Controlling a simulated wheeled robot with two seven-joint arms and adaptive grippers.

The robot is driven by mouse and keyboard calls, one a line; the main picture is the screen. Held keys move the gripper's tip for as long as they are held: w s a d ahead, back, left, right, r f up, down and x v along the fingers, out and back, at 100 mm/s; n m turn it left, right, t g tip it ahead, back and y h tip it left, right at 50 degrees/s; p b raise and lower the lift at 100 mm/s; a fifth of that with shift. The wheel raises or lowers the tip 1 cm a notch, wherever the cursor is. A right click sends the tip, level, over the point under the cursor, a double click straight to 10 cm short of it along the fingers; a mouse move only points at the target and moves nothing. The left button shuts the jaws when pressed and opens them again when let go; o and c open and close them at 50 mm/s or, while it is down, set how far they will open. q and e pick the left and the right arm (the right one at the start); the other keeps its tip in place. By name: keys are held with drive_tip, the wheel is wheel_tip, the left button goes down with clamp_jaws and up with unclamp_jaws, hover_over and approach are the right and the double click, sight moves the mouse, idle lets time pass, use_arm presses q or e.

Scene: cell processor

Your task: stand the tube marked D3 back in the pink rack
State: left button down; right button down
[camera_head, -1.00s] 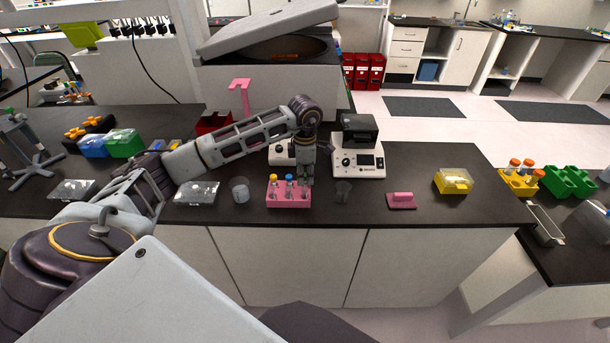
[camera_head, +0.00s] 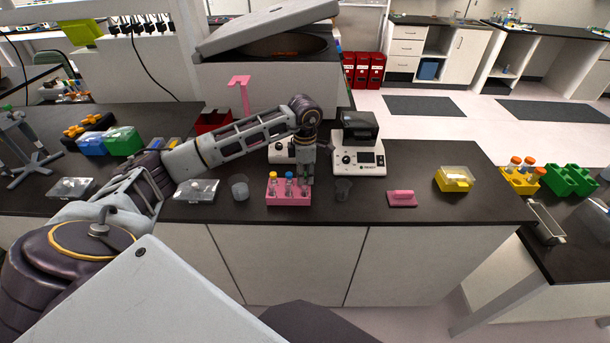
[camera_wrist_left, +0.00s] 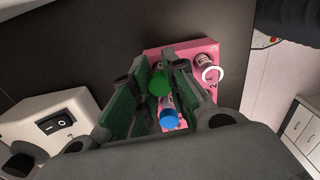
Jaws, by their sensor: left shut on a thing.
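The pink rack (camera_head: 288,199) stands near the front edge of the dark bench, and it also shows in the left wrist view (camera_wrist_left: 208,50). My left gripper (camera_head: 309,176) points down at the rack's right end. I cannot read any tube's marking.
A white device (camera_head: 358,162) stands behind and right of the rack. A pink block (camera_head: 402,199) lies farther right. Some bench front is bare.

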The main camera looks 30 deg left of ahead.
use_arm(q)
drive_tip(key=c, duration=1.3)
unclamp_jaws()
drive_tip(key=shift+f, duration=0.1)
drive_tip(key=shift+c, duration=0.2)
wheel_tip(320, 180, up, 12)
